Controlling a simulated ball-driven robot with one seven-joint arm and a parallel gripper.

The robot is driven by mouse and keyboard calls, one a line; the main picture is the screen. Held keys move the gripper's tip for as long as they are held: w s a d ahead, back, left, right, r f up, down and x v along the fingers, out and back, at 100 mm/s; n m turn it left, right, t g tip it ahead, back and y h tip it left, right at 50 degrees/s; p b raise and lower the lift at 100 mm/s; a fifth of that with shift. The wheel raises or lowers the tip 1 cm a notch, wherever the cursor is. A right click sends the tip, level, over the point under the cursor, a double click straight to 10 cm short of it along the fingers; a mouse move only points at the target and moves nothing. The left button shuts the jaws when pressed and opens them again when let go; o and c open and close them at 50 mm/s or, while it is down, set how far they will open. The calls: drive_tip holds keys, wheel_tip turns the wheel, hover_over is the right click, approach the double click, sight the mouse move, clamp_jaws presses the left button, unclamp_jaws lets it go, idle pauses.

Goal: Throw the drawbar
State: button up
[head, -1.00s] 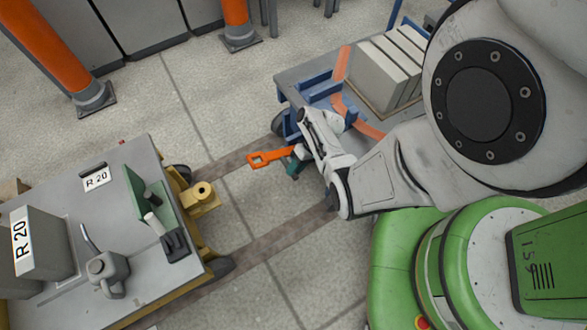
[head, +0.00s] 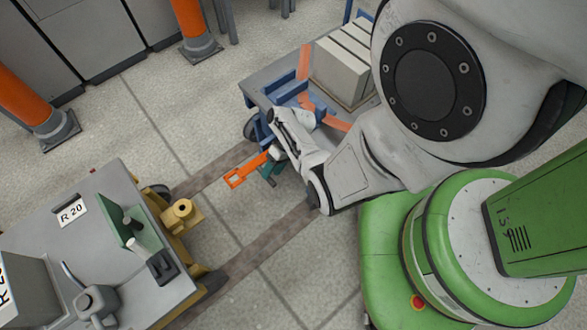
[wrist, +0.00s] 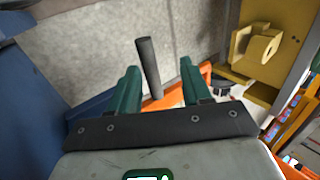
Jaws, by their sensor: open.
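The orange drawbar (head: 244,171) reaches out from the blue trolley's end, with an open eye at its tip, short of the yellow coupling (head: 181,213) on the grey cart. My gripper (head: 269,172) is beside the drawbar, partly hidden by my arm. In the wrist view my gripper (wrist: 160,80) has its green fingers apart. A dark upright handle (wrist: 148,64) shows in the gap between them, nearer the left finger; I cannot tell if it touches. The orange drawbar (wrist: 206,78) passes behind the fingers. The yellow coupling (wrist: 262,44) is at the upper right.
The blue trolley (head: 250,93) carries several pale panels (head: 345,75). Orange posts (head: 190,22) stand at the back. Floor between cart and trolley is clear around the drawbar.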

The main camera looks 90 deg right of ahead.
drive_tip(key=s+a+r+p, duration=0.6)
drive_tip(key=s+r+p, duration=0.1)
drive_tip(key=s+r, duration=0.5)
drive_tip(key=shift+s+a, duration=0.2)
drive_tip(key=shift+s, duration=0.05)
idle(0.3)
drive_tip(key=w+a+r+n+g+h, duration=0.2)
drive_tip(key=w+a+r+n, duration=0.4)
drive_tip(key=r, duration=0.3)
drive_tip(key=w+a+r+n+g+h, duration=0.2)
drive_tip(key=w+a+r+n+h, duration=0.1)
drive_tip(key=w+a+r, duration=0.55)
wheel_tip(320, 180, up, 17)
drive_tip(key=s+d+p, duration=0.1)
drive_tip(key=p, duration=1.4)
drive_tip(key=shift+s+d+f+p, duration=0.2)
drive_tip(key=shift+d+p, duration=0.1)
drive_tip(key=shift+d, duration=0.1)
